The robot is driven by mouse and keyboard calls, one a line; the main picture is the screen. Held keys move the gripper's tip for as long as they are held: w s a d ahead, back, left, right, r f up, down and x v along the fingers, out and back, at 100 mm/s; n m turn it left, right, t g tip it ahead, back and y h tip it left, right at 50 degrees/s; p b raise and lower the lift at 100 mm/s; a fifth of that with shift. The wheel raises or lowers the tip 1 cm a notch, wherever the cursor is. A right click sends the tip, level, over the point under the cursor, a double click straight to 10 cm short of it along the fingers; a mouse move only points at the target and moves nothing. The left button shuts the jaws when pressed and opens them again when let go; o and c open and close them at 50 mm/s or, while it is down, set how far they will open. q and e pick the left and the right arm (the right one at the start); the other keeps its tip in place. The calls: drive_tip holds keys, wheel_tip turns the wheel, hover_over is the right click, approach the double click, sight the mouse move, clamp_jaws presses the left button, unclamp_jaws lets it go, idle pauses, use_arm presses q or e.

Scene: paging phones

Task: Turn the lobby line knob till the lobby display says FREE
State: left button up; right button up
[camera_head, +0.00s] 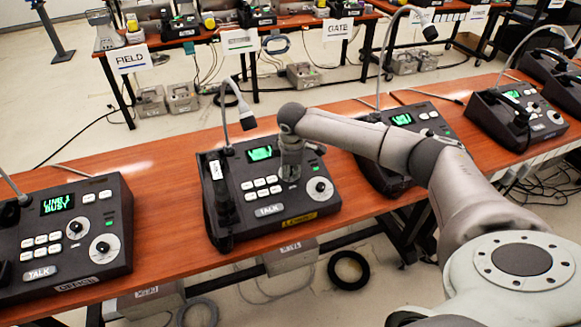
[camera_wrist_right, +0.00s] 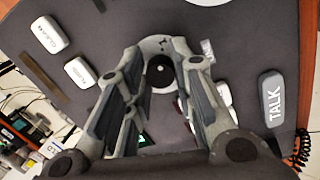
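The lobby phone (camera_head: 238,205) is a dark desk unit with a yellow label at the middle of the front table. Its green display (camera_head: 260,153) is lit, but its text is too small to read. My right gripper (camera_head: 290,172) points down over the unit, just right of the display, and hides the knob there in the head view. In the right wrist view, this small dark knob (camera_wrist_right: 159,72) on a pale dial sits between the parted fingertips of my right gripper (camera_wrist_right: 165,55). I cannot tell whether the fingers touch it. My left gripper is not in view.
A larger knob (camera_head: 320,188) is beside the gripper. A gooseneck microphone (camera_head: 247,122) rises behind the unit. A left phone (camera_head: 78,228) reads LINE 1 BUSY; another phone (camera_head: 400,150) stands behind my right arm. Bare table (camera_head: 165,205) lies between the units.

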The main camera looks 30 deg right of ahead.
clamp_jaws()
drive_tip(key=m+p, duration=0.3)
drive_tip(key=p, duration=0.1)
drive_tip(key=shift+r+p, duration=0.2)
drive_tip(key=shift+p, duration=0.1)
drive_tip(key=m+p, duration=0.2)
drive_tip(key=m, duration=0.1)
drive_tip(key=shift+p, duration=0.35)
drive_tip(key=shift+f+m+g+p, duration=0.15)
drive_tip(key=shift+m+g+p, duration=0.15)
drive_tip(key=shift+m+p, duration=0.45)
drive_tip(key=shift+m, duration=0.25)
